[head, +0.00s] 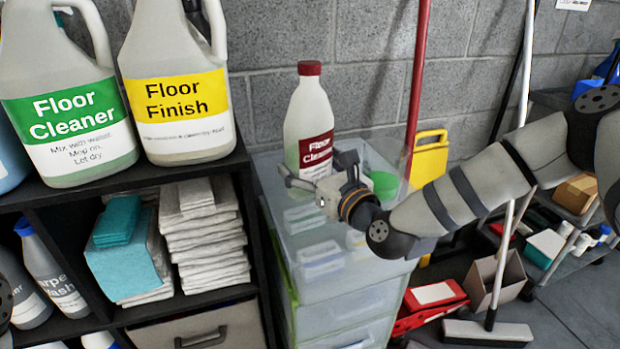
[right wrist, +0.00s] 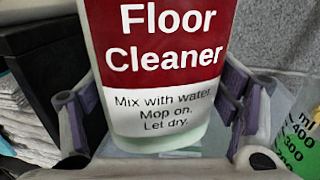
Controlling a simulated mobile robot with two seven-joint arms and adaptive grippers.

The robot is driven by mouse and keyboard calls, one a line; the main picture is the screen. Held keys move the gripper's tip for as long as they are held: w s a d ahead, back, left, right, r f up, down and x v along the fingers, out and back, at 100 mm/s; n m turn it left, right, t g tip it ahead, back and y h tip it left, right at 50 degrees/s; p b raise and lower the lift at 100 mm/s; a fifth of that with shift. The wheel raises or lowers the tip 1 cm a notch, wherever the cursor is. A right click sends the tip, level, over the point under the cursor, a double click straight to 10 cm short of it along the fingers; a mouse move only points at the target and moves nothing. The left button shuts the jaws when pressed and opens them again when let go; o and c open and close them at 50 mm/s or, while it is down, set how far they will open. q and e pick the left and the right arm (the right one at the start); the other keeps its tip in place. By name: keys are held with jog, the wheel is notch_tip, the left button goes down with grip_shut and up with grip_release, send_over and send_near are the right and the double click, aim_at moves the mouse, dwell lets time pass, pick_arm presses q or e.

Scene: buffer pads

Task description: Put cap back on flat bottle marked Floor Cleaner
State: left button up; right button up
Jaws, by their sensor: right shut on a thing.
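A white bottle (head: 308,118) with a dark red label reading Floor Cleaner stands upright on the translucent drawer unit (head: 290,262). A red cap (head: 309,68) sits on its top. My right gripper (head: 318,172) is at the lower part of the bottle, shut on it. In the right wrist view, the bottle (right wrist: 160,50) is between the two fingers, with its label facing the camera; its top is out of that view. A large jug (head: 60,90) with a green Floor Cleaner label stands at the left; its top is cut off. My left gripper is not in view.
A measuring jug with green contents (head: 383,185) stands right of the bottle, close to my right gripper; it also shows in the right wrist view (right wrist: 300,140). A Floor Finish jug (head: 180,95) stands on the black shelf at left. A red pole (head: 418,70) rises behind the drawers.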

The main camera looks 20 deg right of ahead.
jog(key=f, duration=0.3)
jog(key=shift+w+f, duration=0.3)
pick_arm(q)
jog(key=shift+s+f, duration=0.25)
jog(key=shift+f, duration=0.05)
pick_arm(e)
jog(key=shift+r, duration=0.1)
jog(key=shift+f+b, duration=0.35)
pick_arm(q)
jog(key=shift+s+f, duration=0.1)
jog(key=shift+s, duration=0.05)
pick_arm(e)
jog(key=o, duration=2.3)
jog(key=shift+s, duration=0.1)
